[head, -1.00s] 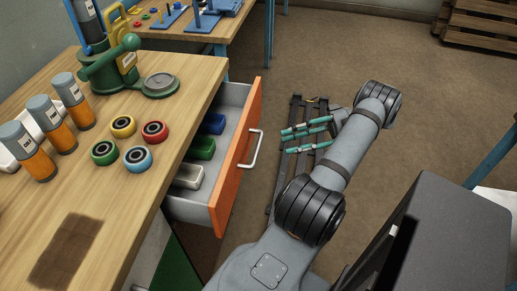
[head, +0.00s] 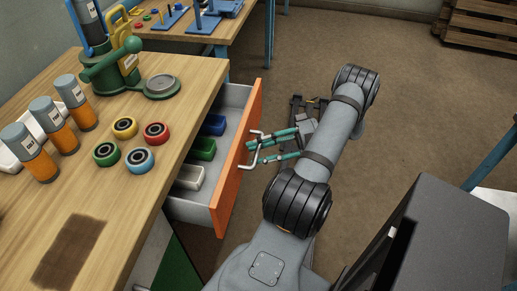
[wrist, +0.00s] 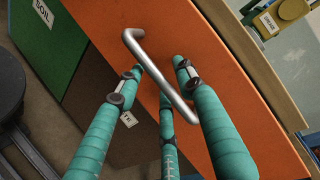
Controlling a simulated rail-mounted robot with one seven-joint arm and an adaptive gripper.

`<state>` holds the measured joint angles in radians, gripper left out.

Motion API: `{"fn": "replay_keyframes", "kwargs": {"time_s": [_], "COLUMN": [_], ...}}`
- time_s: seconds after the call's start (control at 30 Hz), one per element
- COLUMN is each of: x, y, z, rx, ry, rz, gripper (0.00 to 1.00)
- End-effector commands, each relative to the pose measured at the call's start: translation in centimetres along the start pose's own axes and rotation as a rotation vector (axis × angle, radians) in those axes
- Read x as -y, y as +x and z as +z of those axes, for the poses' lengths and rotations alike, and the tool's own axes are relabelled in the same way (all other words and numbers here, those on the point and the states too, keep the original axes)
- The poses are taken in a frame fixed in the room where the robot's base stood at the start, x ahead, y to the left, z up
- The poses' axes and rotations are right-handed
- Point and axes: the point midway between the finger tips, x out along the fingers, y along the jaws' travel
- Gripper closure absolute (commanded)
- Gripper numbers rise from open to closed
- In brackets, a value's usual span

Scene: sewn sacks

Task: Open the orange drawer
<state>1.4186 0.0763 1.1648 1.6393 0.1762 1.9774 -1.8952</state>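The orange drawer (head: 234,165) under the wooden workbench stands pulled out, with its grey interior showing. Its metal handle (head: 256,153) is on the orange front. In the wrist view the orange front (wrist: 200,60) fills the middle, and the handle bar (wrist: 153,68) runs diagonally across it. My gripper (head: 262,149) is at the handle with its teal fingers spread. In the wrist view the gripper (wrist: 158,68) has fingers on both sides of the bar, with a visible gap between the tips. I cannot tell whether any finger touches the bar.
Green, blue and white bins (head: 202,148) sit in the drawer. The benchtop (head: 185,85) holds orange bottles (head: 75,103), colored rings (head: 139,158) and a green device (head: 112,72). A dark box (head: 450,235) stands at right.

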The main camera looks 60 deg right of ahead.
Motion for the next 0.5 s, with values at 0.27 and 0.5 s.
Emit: {"fn": "replay_keyframes", "kwargs": {"time_s": [0.27,0.5], "x": [0.01,0.01], "y": [0.02,0.0], "z": [0.0,0.0], "rx": [0.001,0.001], "ry": [0.0,0.0], "rz": [0.0,0.0], "gripper": [0.68,0.82]}}
